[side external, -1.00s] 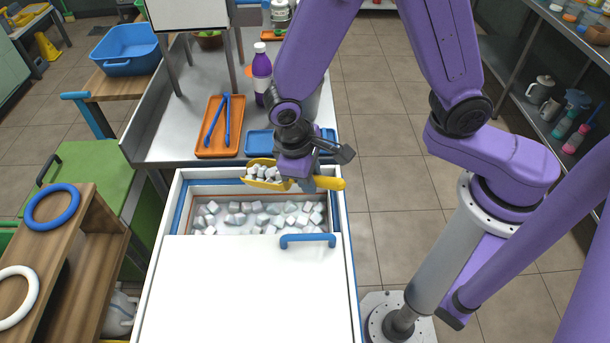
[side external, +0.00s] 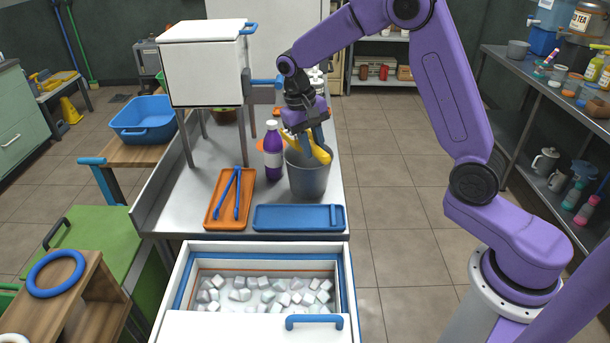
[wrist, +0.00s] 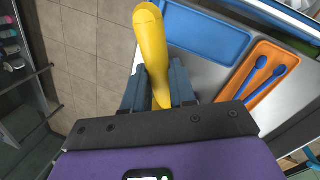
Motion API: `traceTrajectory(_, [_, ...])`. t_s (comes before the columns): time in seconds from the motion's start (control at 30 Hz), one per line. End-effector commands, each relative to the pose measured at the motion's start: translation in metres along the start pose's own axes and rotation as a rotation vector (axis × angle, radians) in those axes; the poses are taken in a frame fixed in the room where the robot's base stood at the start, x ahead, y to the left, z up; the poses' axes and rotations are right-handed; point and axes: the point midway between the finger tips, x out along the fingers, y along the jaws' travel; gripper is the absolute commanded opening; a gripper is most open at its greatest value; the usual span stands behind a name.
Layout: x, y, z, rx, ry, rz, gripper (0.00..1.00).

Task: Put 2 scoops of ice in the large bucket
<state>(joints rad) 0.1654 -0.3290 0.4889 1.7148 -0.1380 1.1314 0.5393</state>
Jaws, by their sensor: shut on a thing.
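My gripper (side external: 306,133) is shut on the handle of a yellow scoop (side external: 320,150). In the wrist view my gripper (wrist: 158,88) has its fingers around the yellow scoop's handle (wrist: 152,45). The scoop is tilted over the mouth of the large grey bucket (side external: 308,182), which stands upright on the steel counter. Whether the scoop touches the bucket, or holds any ice, I cannot tell. The bucket's inside is hidden. White ice cubes (side external: 264,293) lie in the open part of the white ice chest (side external: 345,285) at the front.
A blue tray (side external: 298,217) lies in front of the bucket. A purple bottle (side external: 273,158) stands close beside the bucket. A white box on legs (side external: 203,70) rises behind left. Floor is clear right of the counter (side external: 165,200).

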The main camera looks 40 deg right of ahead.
Motion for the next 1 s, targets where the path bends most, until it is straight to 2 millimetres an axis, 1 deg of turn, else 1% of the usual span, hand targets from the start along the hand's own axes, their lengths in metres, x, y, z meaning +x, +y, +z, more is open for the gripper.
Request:
traceTrajectory(0.03, [-0.002, 0.006, -0.004, 0.018, -0.002, -0.003, 0.0])
traceTrajectory(0.1, [-0.004, 0.011, -0.007, 0.031, -0.005, -0.009, 0.0])
traceTrajectory(0.27, [-0.004, 0.016, -0.009, 0.04, -0.005, -0.068, 0.0])
traceTrajectory(0.6, [0.001, 0.02, -0.01, 0.038, -0.001, -0.362, 0.0])
traceTrajectory(1.0, [0.008, 0.025, -0.011, 0.035, 0.003, -0.666, 0.0])
